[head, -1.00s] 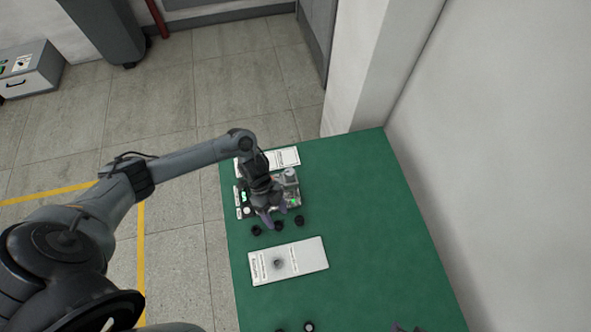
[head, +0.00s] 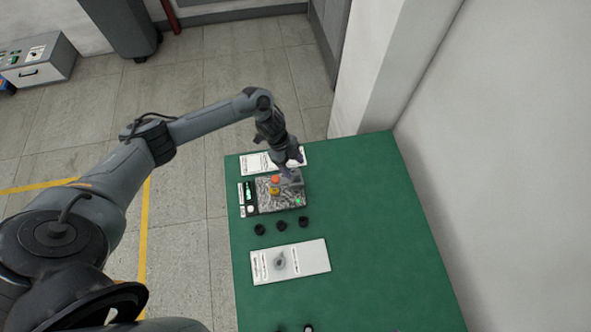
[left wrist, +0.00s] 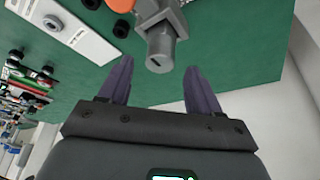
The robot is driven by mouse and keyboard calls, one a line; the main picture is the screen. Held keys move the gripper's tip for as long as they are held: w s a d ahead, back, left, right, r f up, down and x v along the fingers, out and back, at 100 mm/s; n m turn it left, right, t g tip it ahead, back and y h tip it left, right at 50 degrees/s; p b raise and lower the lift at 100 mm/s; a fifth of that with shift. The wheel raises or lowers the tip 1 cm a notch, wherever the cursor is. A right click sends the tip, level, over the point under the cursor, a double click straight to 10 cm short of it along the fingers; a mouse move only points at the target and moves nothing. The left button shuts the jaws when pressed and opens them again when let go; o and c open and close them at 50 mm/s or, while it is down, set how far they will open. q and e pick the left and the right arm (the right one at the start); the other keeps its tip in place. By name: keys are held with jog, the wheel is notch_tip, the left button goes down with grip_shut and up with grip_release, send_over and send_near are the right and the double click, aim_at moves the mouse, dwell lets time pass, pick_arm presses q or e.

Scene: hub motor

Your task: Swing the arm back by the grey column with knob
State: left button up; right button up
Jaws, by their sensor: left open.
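The grey column with knob (left wrist: 160,45) shows at the top middle of the left wrist view. Its round end has a dark slot and points at my left gripper (left wrist: 159,68). The gripper is open, with one purple finger on each side of the column's end in the picture and a gap on both sides. In the head view my left gripper (head: 293,160) hangs over the far edge of the motor fixture (head: 285,200) and mostly hides the column. An orange part (head: 276,180) and a yellow part (head: 275,191) show on the fixture. My right gripper is not in view.
Black round parts (head: 281,226) stand in a row in front of the fixture. A white plate (head: 310,258) with a grey piece lies nearer, and a white sheet (head: 257,164) lies behind. The green table (head: 385,230) is clear on the right, beside the wall.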

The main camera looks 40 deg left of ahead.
aim_at(295, 171)
pick_arm(q)
jog(key=shift+x, duration=1.85)
grip_shut()
